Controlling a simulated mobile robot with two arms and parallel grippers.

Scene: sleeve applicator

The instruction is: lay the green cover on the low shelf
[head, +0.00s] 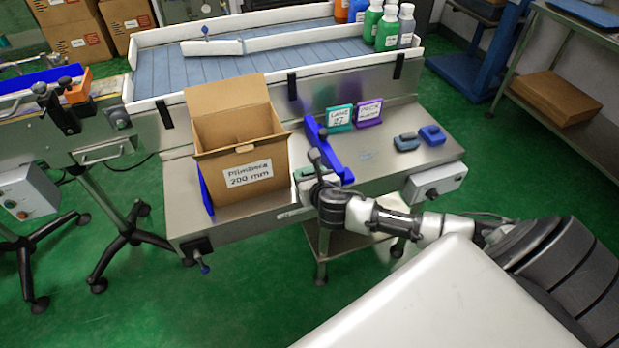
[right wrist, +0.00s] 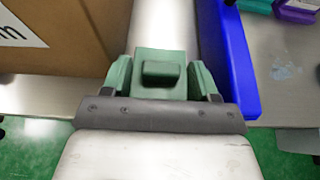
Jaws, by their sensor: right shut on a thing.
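The green cover (right wrist: 160,68) is a muted green block-like piece with a raised darker grip. In the right wrist view it sits between the fingers of my right gripper (right wrist: 160,88), which is shut on it. In the head view my right gripper (head: 322,180) hides most of the cover (head: 305,172), at the bench's front edge between the cardboard box and the blue guide. I cannot tell whether the cover touches the bench. A low shelf (head: 343,240) shows below the bench front, partly behind my right arm. My left gripper is not in view.
The open cardboard box (head: 240,158) stands left of my gripper, and the blue guide rail (head: 328,150) is close on its right. A control box (head: 436,184) projects from the bench front.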

